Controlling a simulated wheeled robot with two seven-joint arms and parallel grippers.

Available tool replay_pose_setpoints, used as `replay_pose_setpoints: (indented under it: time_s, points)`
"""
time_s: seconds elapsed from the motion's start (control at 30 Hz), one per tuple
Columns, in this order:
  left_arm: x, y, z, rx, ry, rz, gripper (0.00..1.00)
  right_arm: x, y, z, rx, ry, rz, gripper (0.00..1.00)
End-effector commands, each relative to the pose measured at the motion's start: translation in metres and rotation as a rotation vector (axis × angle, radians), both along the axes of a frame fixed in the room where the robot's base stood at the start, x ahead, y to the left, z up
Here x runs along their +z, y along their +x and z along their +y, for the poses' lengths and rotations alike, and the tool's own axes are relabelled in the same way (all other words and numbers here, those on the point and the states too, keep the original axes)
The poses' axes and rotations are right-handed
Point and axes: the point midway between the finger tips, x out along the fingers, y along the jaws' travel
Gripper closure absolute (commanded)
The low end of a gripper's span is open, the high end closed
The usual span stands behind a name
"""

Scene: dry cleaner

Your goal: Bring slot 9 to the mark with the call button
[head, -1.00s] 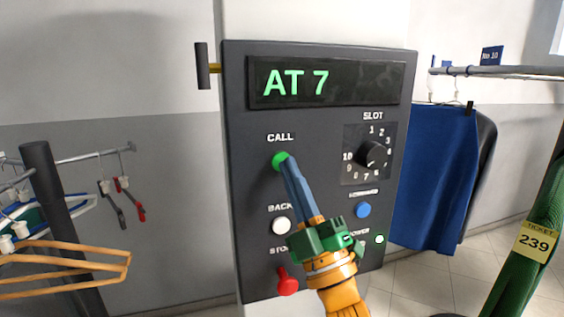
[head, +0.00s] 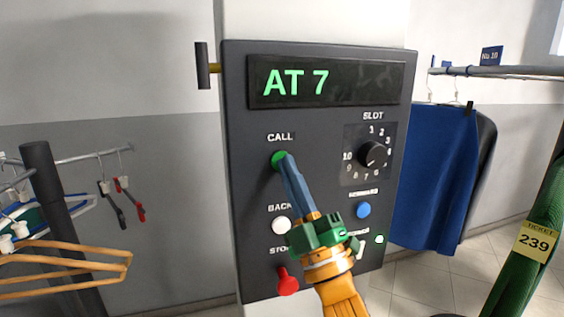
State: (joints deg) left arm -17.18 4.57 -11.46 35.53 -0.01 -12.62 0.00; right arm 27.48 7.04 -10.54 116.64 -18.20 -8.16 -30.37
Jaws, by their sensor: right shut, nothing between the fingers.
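The dark control panel (head: 320,120) fills the middle of the head view. Its display (head: 325,83) reads "AT 7" in green. The green call button (head: 276,160) is under the word CALL. My right gripper (head: 284,158) is shut and empty, its blue fingertips at the button's right edge; I cannot tell whether they touch it. The black slot knob (head: 373,154) sits in a ring of numbers; its exact setting is hard to read. My left gripper is not in view.
The panel also has a white back button (head: 281,226), a red stop button (head: 287,282) and a blue button (head: 363,210). At left are hangers (head: 75,256) on a rack. At right a rail (head: 500,71) holds a blue garment (head: 435,175) and a "No 10" sign (head: 491,56).

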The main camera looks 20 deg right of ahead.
Motion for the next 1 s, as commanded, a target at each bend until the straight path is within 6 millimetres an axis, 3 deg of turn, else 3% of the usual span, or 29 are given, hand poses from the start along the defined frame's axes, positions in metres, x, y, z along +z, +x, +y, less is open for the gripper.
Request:
replay_pose_setpoints:
  time_s: [0.5,1.0]
  points:
    - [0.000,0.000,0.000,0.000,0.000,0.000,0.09,0.000,0.003,0.000,0.000,0.000,0.001,1.00]
    - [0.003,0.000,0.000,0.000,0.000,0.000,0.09,-0.001,-0.014,-0.001,0.000,0.000,0.001,1.00]
